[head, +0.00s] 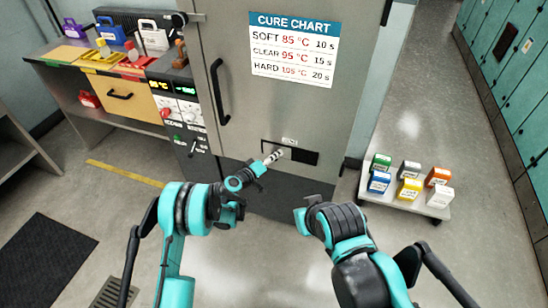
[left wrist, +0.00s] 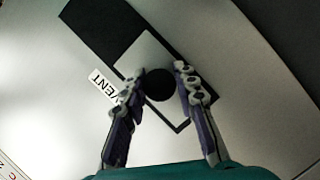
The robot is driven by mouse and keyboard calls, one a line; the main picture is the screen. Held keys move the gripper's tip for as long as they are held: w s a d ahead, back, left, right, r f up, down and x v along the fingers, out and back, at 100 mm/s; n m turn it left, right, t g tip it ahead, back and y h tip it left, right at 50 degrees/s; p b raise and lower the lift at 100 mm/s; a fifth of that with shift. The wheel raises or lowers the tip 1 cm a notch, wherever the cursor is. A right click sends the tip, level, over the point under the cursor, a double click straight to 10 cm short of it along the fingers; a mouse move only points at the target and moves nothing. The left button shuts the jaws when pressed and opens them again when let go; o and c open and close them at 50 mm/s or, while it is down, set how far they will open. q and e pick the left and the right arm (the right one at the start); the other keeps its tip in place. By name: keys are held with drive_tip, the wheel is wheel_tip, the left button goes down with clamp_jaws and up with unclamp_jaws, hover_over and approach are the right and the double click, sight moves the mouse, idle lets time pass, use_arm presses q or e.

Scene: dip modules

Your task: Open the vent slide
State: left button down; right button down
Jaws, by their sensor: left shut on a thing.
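The vent slide is a light plate with a round black knob (left wrist: 159,84) in a dark slot under a white VENT label (left wrist: 103,87) on the steel cabinet door. In the head view the slot's dark part (head: 306,157) shows at the right, and the plate's end is mostly hidden by my left gripper (head: 275,156). In the left wrist view my left gripper (left wrist: 158,85) has a finger on each side of the knob and is shut on it. My right gripper (head: 303,214) hangs in front of the cabinet, away from it; its fingers are unclear.
A low white platform (head: 405,202) with several coloured boxes stands right of the cabinet. A control panel (head: 183,112) with knobs and a vertical door handle (head: 217,92) are left of the slot. A workbench with trays (head: 100,62) stands farther left. Floor ahead is clear.

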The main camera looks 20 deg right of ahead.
use_arm(q)
drive_tip(key=s+d, duration=0.4)
drive_tip(key=d, duration=0.1)
drive_tip(key=s+d, duration=0.2)
drive_tip(key=d, duration=0.1)
drive_tip(key=shift+d, duration=0.25)
drive_tip(key=c, duration=1.2)
unclamp_jaws()
drive_tip(key=shift+d, duration=0.1)
drive_tip(key=v, duration=0.7)
drive_tip(key=shift+s+a, duration=0.1)
drive_tip(key=shift+a, duration=0.1)
